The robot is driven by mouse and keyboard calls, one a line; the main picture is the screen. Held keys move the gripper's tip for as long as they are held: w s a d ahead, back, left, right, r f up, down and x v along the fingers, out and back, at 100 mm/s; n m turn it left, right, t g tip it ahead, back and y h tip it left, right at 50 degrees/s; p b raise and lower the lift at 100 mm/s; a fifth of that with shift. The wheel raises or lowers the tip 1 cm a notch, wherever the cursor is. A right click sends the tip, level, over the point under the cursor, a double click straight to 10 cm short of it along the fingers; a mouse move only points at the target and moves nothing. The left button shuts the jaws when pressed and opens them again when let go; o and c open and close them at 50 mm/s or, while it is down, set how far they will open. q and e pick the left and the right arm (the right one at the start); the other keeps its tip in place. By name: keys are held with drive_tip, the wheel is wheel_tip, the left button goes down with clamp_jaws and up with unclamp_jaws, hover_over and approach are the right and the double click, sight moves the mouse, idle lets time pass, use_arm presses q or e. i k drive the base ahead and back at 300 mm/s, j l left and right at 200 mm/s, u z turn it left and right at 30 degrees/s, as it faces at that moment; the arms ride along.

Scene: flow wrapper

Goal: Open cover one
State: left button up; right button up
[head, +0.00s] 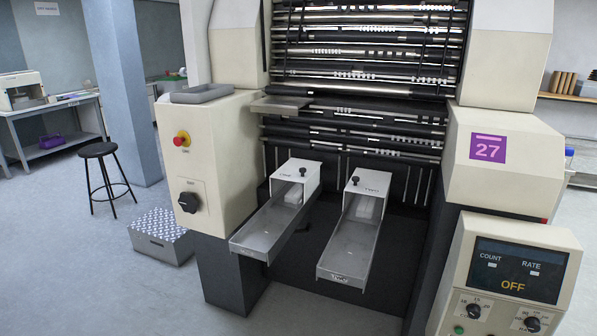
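Two white covers with black knobs sit at the inner ends of two grey metal chutes on the machine's front. The left cover (300,170) and the right cover (368,182) both lie flat over their chute ends and look shut. Each bears a small dark label, too small to read for certain. The left chute (258,230) and the right chute (347,247) slope out toward me, open on top. Neither of my grippers is in view.
A control panel (512,272) reading OFF stands at the front right. A cream cabinet with a red button (182,138) and black rotary switch (189,202) is left of the chutes. A metal step (160,238) and black stool (98,150) stand left. Floor at front left is clear.

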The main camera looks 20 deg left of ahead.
sight(307, 173)
drive_tip(key=i+j+u, duration=0.35)
drive_tip(key=i+u, duration=0.35)
drive_tip(key=i, duration=0.25)
